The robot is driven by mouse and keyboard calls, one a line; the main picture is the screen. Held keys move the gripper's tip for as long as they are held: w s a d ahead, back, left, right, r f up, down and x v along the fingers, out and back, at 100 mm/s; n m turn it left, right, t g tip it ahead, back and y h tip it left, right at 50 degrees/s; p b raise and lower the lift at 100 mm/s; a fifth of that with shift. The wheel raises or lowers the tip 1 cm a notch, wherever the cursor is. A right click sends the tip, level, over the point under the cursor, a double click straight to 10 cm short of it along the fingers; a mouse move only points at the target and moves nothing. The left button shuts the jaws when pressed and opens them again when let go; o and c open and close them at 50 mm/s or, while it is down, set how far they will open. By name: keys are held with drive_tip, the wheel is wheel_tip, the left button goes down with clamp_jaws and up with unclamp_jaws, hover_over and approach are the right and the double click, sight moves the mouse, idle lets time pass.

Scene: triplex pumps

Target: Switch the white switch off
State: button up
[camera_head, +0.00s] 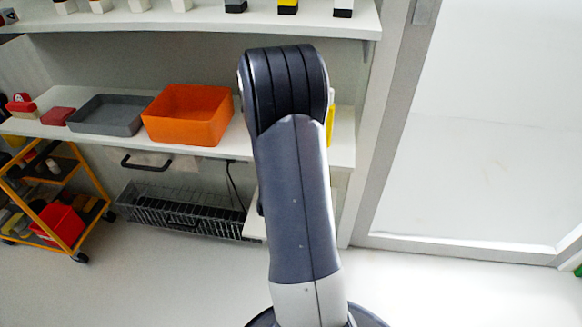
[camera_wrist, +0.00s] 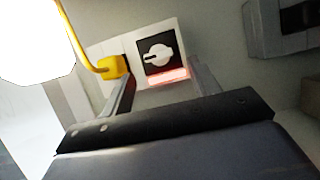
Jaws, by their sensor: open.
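The white switch (camera_wrist: 158,55) is a rotary knob on a black square plate, set in a white housing, in the upper middle of the wrist view. Its pointer lies roughly level, toward the left. A glowing reddish strip (camera_wrist: 167,77) shows just below the plate. My gripper (camera_wrist: 163,84) is open, its two fingers on either side of the strip in the picture, with the switch ahead between and above the tips. I see no contact with the knob. In the head view my own arm hides the gripper, and I cannot make out the switch there.
A yellow block (camera_wrist: 112,67) with a curved yellow rod is close left of the switch. A grey box (camera_wrist: 285,28) is at upper right. In the head view, an orange bin (camera_head: 187,115) and grey tray (camera_head: 108,116) sit on a shelf; a yellow cart (camera_head: 55,205) stands left.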

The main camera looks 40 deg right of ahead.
drive_tip(key=shift+x, duration=1.65)
drive_tip(key=shift+s, duration=0.1)
drive_tip(key=c, duration=1)
drive_tip(key=shift+w+a+f+n+g+h+p, duration=0.25)
drive_tip(key=shift+n+g+h+p, duration=0.55)
drive_tip(key=shift+n, duration=1.45)
drive_tip(key=shift+w+a+f+n+g+h+p, duration=0.25)
drive_tip(key=shift+n+h+p, duration=1.05)
drive_tip(key=shift+n, duration=1)
drive_tip(key=shift+w+a+f+n+g+h+p, duration=0.1)
drive_tip(key=shift+w+f+n+g+h+p, duration=0.4)
drive_tip(key=shift+n+h, duration=1.3)
drive_tip(key=shift+s+r+n+y+p, duration=0.15)
drive_tip(key=shift+s+n+y+p, duration=0.15)
drive_tip(key=shift+n+y, duration=0.25)
